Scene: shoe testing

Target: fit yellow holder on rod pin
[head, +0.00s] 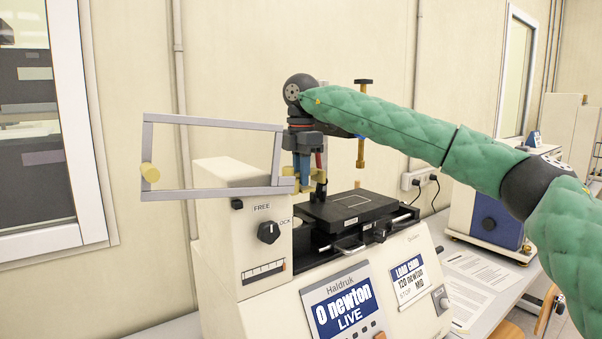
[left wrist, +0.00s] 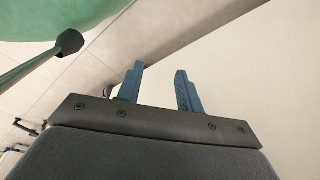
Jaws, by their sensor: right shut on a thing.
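My right gripper (head: 306,158) points down over the testing machine (head: 235,225), with its arm coming in from the right. It is shut on a small yellow piece (head: 304,172), which seems to be the yellow holder and is partly covered by the fingers. A dark upright post (head: 321,190) stands just right of the fingertips; I cannot tell whether it is the rod pin or whether the holder touches it. My left gripper (left wrist: 159,88) is open and empty in the left wrist view, its two blue fingers apart. It does not show in the head view.
A grey tilted frame (head: 212,121) with a yellow knob (head: 149,173) rises at the machine's left, close to my right gripper. A black plate (head: 350,207) lies behind the front panel. A black-topped yellow rod (head: 361,125) stands farther right. Papers (head: 480,285) lie on the right table.

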